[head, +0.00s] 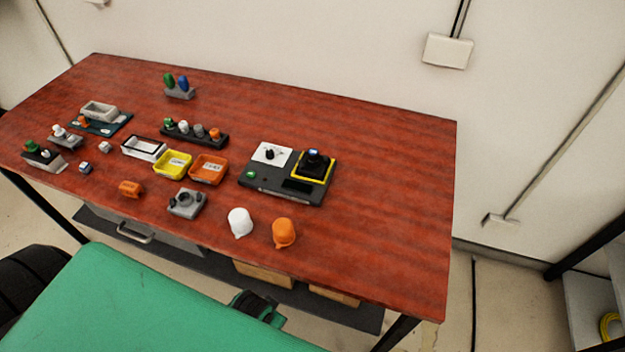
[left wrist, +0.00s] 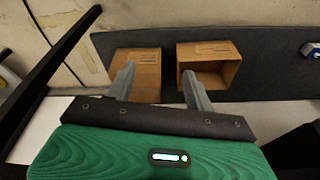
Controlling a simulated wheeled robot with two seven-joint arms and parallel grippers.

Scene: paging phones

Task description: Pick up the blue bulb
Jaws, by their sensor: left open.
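The blue bulb (head: 183,83) stands upright in a small grey holder (head: 180,93) at the back left of the red-brown table, right beside a green bulb (head: 169,81). My left gripper shows in the left wrist view (left wrist: 158,86), with its two grey fingers spread apart and nothing between them. It faces the low shelf under the table, well away from the bulb. The bulb is not in the left wrist view. My right gripper is in neither view.
A black rack (head: 194,134) of several knobs lies in front of the holder. Yellow (head: 173,175) and orange trays, a dark control panel (head: 258,186) and small parts cover the middle and left. The table's right side is bare.

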